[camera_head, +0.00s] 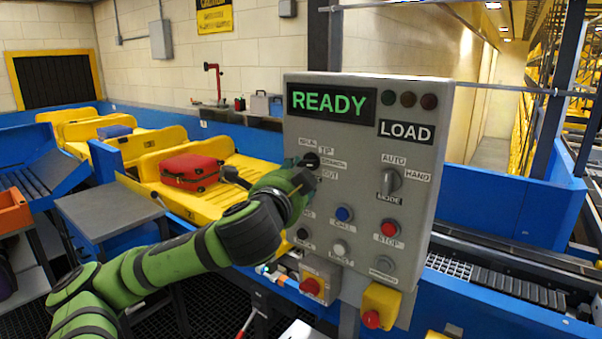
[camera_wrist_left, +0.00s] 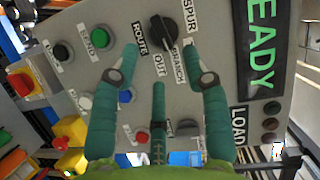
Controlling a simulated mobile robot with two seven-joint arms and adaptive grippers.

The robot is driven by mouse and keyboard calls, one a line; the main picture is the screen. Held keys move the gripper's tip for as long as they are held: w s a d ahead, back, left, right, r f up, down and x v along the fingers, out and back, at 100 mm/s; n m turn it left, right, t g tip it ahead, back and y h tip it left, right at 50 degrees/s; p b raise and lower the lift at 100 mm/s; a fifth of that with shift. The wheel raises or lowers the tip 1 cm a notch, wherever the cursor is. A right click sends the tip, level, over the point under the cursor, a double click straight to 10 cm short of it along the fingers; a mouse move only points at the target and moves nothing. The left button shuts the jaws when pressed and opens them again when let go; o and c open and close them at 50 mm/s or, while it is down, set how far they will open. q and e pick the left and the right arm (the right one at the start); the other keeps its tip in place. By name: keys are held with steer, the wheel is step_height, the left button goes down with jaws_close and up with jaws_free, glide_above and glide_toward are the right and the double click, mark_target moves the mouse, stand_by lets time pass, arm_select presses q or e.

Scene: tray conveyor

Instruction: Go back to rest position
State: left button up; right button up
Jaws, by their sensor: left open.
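A grey control panel (camera_head: 352,170) stands in front of me with a lit green READY display (camera_head: 332,102). My left gripper (camera_head: 304,176) is at the panel's left side, close to the black route knob (camera_head: 311,160). In the left wrist view the fingers of my left gripper (camera_wrist_left: 162,55) are spread open and hold nothing. The route knob (camera_wrist_left: 163,32) shows just beyond and between the two upper fingertips. I cannot tell whether a finger touches it. My right gripper is not in view.
The panel also carries a mode knob (camera_head: 390,181), a red stop button (camera_head: 389,228) and a blue button (camera_head: 344,213). Behind my left arm, a red suitcase (camera_head: 190,172) lies on a yellow conveyor tray (camera_head: 240,168). A grey table (camera_head: 108,208) stands at left.

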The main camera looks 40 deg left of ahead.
arm_select(q)
steer(key=shift+s+d, duration=0.15)
steer(key=shift+s, duration=0.1)
stand_by(0.4)
